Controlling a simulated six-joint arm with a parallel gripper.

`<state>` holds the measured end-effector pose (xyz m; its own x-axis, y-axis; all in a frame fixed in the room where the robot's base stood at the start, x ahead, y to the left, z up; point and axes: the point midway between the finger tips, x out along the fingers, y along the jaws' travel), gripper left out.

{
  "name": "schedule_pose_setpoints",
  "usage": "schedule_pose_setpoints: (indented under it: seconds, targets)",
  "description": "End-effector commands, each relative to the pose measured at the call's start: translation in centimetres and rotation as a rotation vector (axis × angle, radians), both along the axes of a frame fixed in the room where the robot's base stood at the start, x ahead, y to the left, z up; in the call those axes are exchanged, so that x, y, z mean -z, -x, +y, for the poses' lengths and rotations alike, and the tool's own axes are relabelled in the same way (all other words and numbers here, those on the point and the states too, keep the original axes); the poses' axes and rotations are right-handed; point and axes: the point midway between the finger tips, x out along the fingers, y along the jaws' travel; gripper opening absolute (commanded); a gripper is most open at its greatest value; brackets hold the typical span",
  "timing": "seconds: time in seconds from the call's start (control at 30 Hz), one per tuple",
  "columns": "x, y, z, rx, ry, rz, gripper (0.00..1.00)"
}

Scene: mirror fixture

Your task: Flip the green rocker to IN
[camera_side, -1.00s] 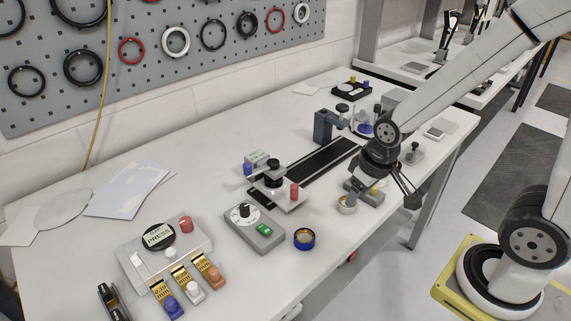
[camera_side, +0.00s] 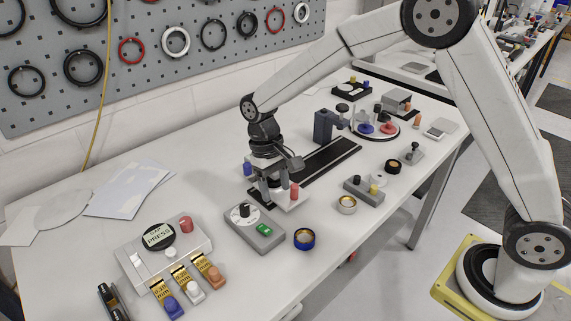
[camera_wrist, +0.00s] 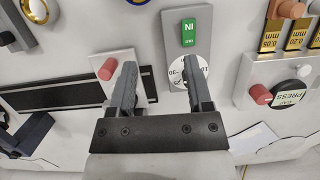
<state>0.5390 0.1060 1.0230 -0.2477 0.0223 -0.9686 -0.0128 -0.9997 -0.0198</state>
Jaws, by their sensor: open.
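The green rocker (camera_side: 264,229) sits on a grey box (camera_side: 247,239) that also carries a dial with a black knob (camera_side: 244,210). In the wrist view the rocker (camera_wrist: 188,32) is at the top, with IN lettering upside down on its nearer-top half; I cannot tell which half is pressed. My gripper (camera_side: 274,192) is open and empty, pointing down above the mount behind the box. In the wrist view its fingers (camera_wrist: 160,70) are spread below the rocker, with the dial beside the right finger. The fingers partly hide the dial there.
A mount with a red knob (camera_side: 294,190) and a blue knob (camera_side: 248,168) stands under my gripper on a black rail (camera_side: 326,158). A blue ring (camera_side: 304,238) lies right of the box. A PRESS-labelled unit (camera_side: 158,237) is at the left front.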

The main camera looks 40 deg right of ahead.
Motion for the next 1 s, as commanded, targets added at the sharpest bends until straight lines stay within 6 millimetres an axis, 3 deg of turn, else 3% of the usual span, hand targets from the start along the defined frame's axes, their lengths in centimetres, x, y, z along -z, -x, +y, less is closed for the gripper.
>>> schedule_pose_setpoints:
  seconds: [0.1, 0.33, 0.73, 1.0]
  targets:
    - [0.6, -1.1, 1.8, -0.007, 0.007, 0.059, 0.65]
    - [1.1, -2.1, 3.8, -0.012, 0.016, 0.13, 0.65]
    - [1.5, -2.1, 4.1, -0.013, 0.019, 0.144, 0.65]
    - [3.5, -1.2, 4.1, -0.015, 0.02, 0.145, 0.65]
